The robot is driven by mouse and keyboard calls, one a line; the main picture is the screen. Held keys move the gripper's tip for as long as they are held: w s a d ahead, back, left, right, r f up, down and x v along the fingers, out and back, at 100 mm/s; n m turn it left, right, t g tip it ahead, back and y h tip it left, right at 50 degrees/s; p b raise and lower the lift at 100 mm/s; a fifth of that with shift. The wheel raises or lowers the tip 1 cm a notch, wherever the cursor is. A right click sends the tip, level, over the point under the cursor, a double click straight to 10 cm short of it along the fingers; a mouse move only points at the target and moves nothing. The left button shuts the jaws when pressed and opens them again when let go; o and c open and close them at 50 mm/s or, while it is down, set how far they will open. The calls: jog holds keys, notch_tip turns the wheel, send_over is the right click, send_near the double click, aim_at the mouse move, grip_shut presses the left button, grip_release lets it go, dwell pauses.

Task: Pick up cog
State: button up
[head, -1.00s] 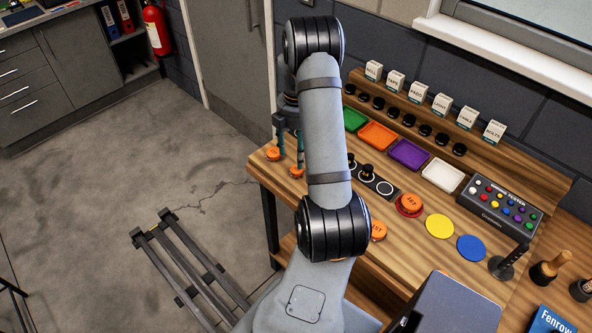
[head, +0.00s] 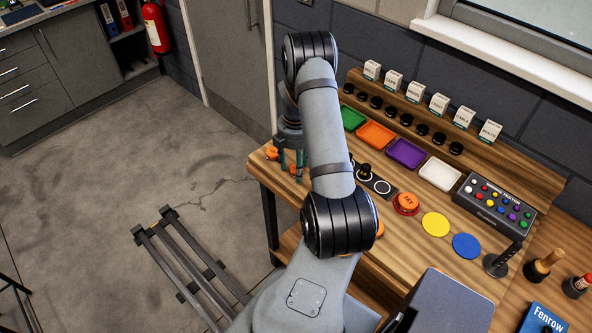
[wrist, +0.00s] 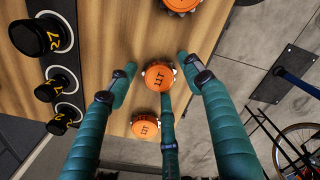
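Several orange cogs with dark lettering lie on the wooden bench (head: 330,215). In the wrist view one cog (wrist: 158,76) sits between the spread fingertips of my gripper (wrist: 155,78). Contact between fingertips and cog cannot be told.
A black strip (head: 383,187) with black knobs lies right of my gripper; the knobs (wrist: 33,37) are left in the wrist view. Another orange cog (head: 407,202), coloured trays (head: 405,153), yellow (head: 436,224) and blue discs (head: 467,246) lie farther right. The bench edge is close by.

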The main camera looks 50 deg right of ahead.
jog(key=c, duration=1)
jog(key=shift+o, duration=0.2)
